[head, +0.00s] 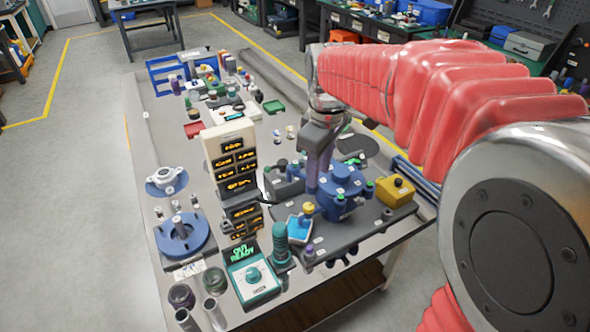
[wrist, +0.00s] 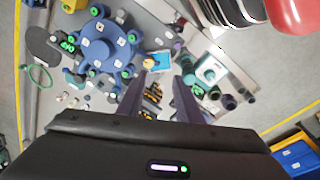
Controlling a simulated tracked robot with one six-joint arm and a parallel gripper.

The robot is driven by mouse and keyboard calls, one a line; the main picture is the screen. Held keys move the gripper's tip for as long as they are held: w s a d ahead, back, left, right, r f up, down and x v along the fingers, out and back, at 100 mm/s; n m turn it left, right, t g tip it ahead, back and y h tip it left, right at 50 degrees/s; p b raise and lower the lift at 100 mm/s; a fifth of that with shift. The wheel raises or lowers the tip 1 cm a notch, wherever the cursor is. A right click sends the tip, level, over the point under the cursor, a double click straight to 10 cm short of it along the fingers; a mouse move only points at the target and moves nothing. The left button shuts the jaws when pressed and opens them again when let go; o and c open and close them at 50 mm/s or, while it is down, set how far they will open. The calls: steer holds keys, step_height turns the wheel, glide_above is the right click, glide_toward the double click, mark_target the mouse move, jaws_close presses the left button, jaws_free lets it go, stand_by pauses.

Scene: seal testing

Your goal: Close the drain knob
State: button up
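A blue round test fixture (head: 340,185) with several green-capped knobs stands on a dark plate; it also shows in the wrist view (wrist: 103,48). A small yellow knob (head: 308,208) is at its front left, beside a small blue-screened device (head: 298,228). In the wrist view the yellow knob (wrist: 148,63) is just beyond my left fingertip. No label tells me which knob is the drain knob. My gripper (head: 318,185) points down over the fixture's left side, partly hiding it. In the wrist view my gripper (wrist: 160,80) has its fingers apart, with nothing seen held between them.
A tall display stack (head: 230,165) stands left of my gripper. A teal dial box (head: 252,275) and a ribbed green post (head: 280,245) stand in front. A yellow box (head: 396,191) is to the right.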

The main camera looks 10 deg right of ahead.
mark_target(308, 206)
steer(key=w+f+n+g, duration=0.1)
steer(key=w+f+n, duration=0.2)
steer(key=w+f, duration=0.2)
steer(key=shift+w+g, duration=0.3)
steer(key=shift+w, duration=0.8)
step_height(308, 206, down, 14)
steer(key=shift+r, duration=0.1)
steer(key=shift+c, duration=0.5)
steer(key=c, duration=0.6)
steer(key=shift+a, duration=0.2)
steer(key=shift+c, duration=0.3)
steer(key=shift+d, duration=0.15)
